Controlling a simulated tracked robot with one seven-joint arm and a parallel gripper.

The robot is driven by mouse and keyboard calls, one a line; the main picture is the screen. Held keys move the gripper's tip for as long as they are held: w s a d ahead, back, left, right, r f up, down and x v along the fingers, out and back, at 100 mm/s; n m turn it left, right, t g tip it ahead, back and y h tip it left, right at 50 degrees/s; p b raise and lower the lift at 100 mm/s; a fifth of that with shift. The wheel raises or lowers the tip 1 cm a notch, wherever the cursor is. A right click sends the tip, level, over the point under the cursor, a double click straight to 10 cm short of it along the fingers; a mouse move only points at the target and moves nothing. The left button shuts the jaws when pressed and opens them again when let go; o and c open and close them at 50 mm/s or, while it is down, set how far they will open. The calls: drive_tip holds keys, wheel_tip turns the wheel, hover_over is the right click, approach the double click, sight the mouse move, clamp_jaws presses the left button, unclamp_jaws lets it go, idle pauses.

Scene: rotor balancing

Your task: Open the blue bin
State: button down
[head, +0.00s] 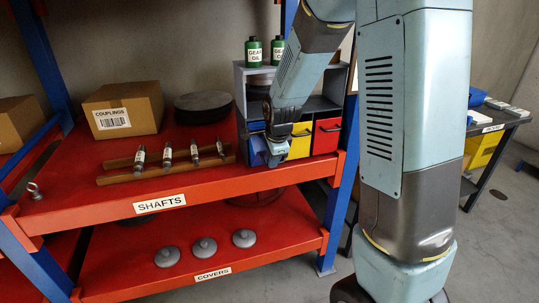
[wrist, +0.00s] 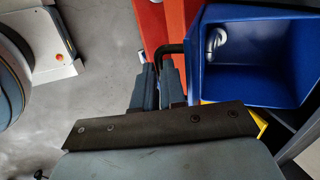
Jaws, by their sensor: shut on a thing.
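The blue bin (head: 257,151) is at the left of a row of small bins in a grey cabinet (head: 241,85) on the red shelf. In the wrist view the blue bin (wrist: 262,62) is pulled out, so its open top and inside show. A small curved grey metal piece (wrist: 215,42) lies in one corner of it. My gripper (wrist: 158,72) is shut on the bin's black handle (wrist: 172,48), with a finger on either side. In the head view my gripper (head: 277,150) is in front of the bin and partly hides it.
A yellow bin (head: 300,140) and a red bin (head: 327,136) sit to the right in the cabinet. Several shafts (head: 167,155) lie on a wooden rack to the left. Green oil cans (head: 254,51) stand on top of the cabinet. Open floor lies before the shelf.

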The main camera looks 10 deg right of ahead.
drive_tip(key=shift+s+d+f, duration=0.15)
drive_tip(key=shift+s+f, duration=0.2)
drive_tip(key=shift+s, duration=0.05)
drive_tip(key=c, duration=1.9)
unclamp_jaws()
drive_tip(key=shift+s+r, duration=0.1)
drive_tip(key=shift+s, duration=0.05)
drive_tip(key=o, duration=0.7)
drive_tip(key=s+d+r, duration=0.1)
drive_tip(key=s+r, duration=0.9)
drive_tip(key=s, duration=0.2)
drive_tip(key=shift+r, duration=0.1)
drive_tip(key=v, duration=1.3)
drive_tip(key=shift+r, duration=0.3)
